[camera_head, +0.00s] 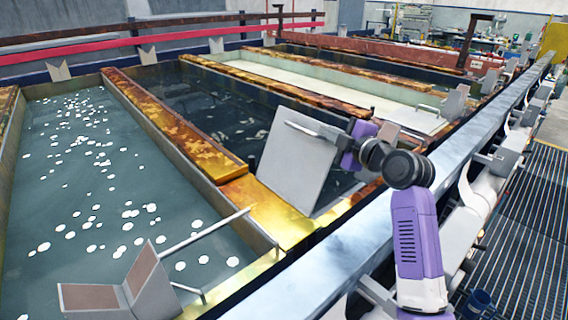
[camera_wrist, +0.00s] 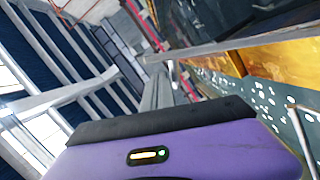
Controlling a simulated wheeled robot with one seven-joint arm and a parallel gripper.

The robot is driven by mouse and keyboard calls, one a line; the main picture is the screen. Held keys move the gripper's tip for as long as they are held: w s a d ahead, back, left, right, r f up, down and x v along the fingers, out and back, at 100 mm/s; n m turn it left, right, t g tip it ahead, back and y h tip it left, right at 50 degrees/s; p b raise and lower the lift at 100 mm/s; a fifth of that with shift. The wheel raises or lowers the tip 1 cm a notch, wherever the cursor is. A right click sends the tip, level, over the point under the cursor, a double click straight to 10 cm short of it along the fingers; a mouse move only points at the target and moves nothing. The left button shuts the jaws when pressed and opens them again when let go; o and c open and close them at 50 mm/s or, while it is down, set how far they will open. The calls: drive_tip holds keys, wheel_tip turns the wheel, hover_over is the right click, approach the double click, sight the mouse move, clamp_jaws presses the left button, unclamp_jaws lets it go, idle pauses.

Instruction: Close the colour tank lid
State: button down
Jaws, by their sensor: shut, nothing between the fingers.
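A flat grey lid (camera_head: 297,158) stands tilted up at the near end of a dark-water tank (camera_head: 235,115). It has a bar handle (camera_head: 302,129) near its top edge. I take it to be the colour tank lid; no label shows. My gripper (camera_head: 352,145) is at the lid's upper right edge, and its fingers are mostly hidden there. I cannot tell whether it touches the lid. My purple gripper body (camera_wrist: 180,150) fills the bottom of the wrist view. The gripper is shut with nothing held. A grey bar (camera_wrist: 250,40) crosses above it.
A tank of greenish water with white floating spots (camera_head: 110,190) lies at left. A bracket with brown panels (camera_head: 140,280) and rods stands at its near end. A pale tank (camera_head: 320,85) lies beyond. A long metal rail (camera_head: 400,215) runs along the tank fronts. Grated floor (camera_head: 525,215) lies right.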

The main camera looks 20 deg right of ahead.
drive_tip(key=w+d+f+m+g+y+b, duration=0.1)
drive_tip(key=w+d+f+m+b, duration=0.3)
drive_tip(key=d, duration=0.8)
drive_tip(key=shift+d+f+m+g+y+b, duration=0.3)
drive_tip(key=shift+f+m+b, duration=1)
drive_tip(key=shift+f+b, duration=1.2)
drive_tip(key=shift+f+p, duration=0.25)
drive_tip(key=shift+p, duration=0.05)
drive_tip(key=shift+a, duration=0.1)
